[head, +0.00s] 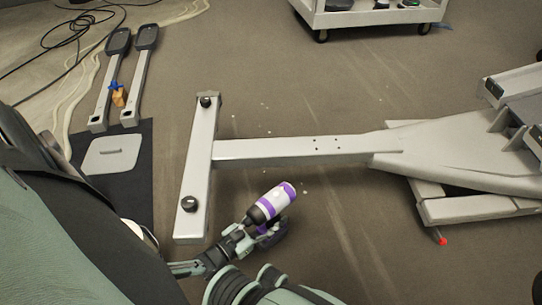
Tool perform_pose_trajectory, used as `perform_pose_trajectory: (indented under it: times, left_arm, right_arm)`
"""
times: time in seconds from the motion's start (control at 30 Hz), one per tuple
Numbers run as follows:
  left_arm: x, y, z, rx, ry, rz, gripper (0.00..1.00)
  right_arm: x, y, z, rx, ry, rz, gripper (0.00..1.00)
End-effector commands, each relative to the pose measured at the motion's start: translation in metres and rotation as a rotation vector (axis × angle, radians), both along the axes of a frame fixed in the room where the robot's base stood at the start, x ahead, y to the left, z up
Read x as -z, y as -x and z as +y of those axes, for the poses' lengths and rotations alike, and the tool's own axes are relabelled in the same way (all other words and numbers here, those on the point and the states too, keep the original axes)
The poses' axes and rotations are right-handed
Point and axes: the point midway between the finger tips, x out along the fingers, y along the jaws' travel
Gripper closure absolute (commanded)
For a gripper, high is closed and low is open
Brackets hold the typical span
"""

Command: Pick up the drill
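A purple and white object with a black end, which looks like the drill (280,197), is tilted at the lower middle of the head view. Its black end points down and left, and a dark purple part shows below it. My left gripper (244,234), dark grey, reaches in from the lower left. Its fingertips are right at the drill's black end and lower side, and they overlap it in the picture. I cannot tell whether the fingers are closed on it or only beside it. My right gripper is not in view.
A grey T-shaped metal frame (290,151) lies on the floor just beyond the drill. Two long pedal-like parts (145,75) and a flat grey plate (112,153) are at the left. A white wheeled cart (370,17) stands at the back. Floor right of the drill is clear.

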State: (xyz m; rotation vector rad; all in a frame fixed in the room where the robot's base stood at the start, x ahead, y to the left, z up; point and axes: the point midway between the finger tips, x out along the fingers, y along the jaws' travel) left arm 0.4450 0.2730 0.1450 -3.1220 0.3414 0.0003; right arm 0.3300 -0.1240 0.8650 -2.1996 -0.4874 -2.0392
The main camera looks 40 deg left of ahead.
Motion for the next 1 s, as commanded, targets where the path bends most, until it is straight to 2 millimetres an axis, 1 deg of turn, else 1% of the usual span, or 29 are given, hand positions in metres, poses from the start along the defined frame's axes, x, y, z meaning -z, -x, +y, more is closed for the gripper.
perform_pose_trajectory:
  times: [0.03,0.07,0.47,0.5,0.7,0.73,1.0]
  left_arm:
    - [-0.0002,0.0001,0.0000,0.000,0.000,0.000,0.45]
    - [-0.0002,0.0002,0.0000,0.000,0.000,0.000,0.49]
    - [-0.0001,0.0004,0.0004,-0.001,0.000,0.000,0.98]
    - [-0.0001,0.0005,0.0004,-0.001,0.000,0.000,1.00]
    - [-0.0001,0.0005,0.0005,-0.001,0.000,0.000,1.00]
    - [-0.0036,-0.0017,0.0006,-0.001,0.002,-0.010,1.00]
    - [-0.0056,-0.0024,0.0005,-0.001,0.002,-0.009,1.00]
  right_arm:
    - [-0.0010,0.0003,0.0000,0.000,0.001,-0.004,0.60]
    - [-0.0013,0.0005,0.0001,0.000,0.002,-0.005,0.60]
    - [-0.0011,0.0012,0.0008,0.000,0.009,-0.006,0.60]
    - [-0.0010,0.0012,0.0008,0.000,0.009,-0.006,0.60]
    - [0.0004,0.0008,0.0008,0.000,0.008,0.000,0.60]
    - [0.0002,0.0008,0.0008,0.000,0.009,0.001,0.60]
    - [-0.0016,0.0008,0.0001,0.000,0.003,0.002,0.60]
